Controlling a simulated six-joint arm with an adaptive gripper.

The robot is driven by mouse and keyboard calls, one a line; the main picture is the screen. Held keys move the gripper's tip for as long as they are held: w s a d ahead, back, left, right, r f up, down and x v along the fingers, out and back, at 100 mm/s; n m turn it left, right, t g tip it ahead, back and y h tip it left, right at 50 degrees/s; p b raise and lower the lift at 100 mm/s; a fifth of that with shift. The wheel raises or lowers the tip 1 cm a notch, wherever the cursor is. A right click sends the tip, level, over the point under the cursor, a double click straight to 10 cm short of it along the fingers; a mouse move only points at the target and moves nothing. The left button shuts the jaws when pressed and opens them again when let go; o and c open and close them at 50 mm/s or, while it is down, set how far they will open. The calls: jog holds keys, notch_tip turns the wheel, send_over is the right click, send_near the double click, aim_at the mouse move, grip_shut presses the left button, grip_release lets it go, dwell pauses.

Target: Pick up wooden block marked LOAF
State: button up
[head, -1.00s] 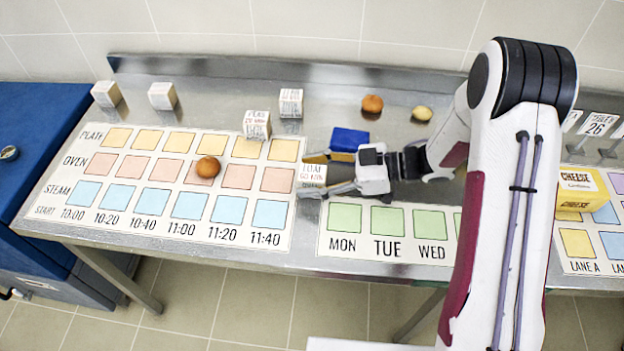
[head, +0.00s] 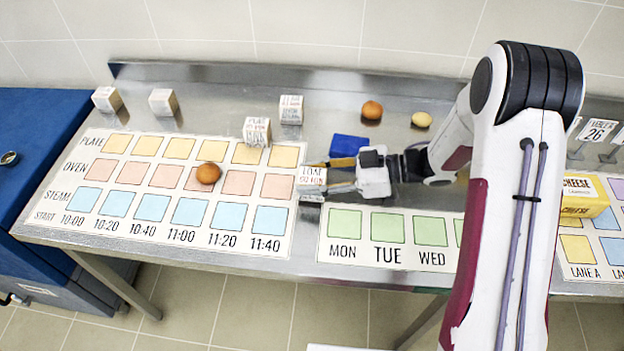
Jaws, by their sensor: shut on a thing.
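The white block marked LOAF (head: 312,178) stands on the steel counter at the right edge of the schedule board, beside the last oven square. My gripper (head: 322,177) reaches it from the right and is shut on it, with one finger on its far side and one on its near side. The block's right side is hidden by the gripper. I cannot tell whether its base is clear of the counter.
Other lettered blocks stand behind the board (head: 28,215), one at its top edge (head: 257,131). A brown ball (head: 208,173) rests on an oven square. A blue block (head: 349,146) lies just behind my gripper. A yellow cheese box (head: 583,196) stands at right.

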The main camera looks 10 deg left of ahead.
aim_at(312, 176)
jog(key=shift+r, duration=4.45)
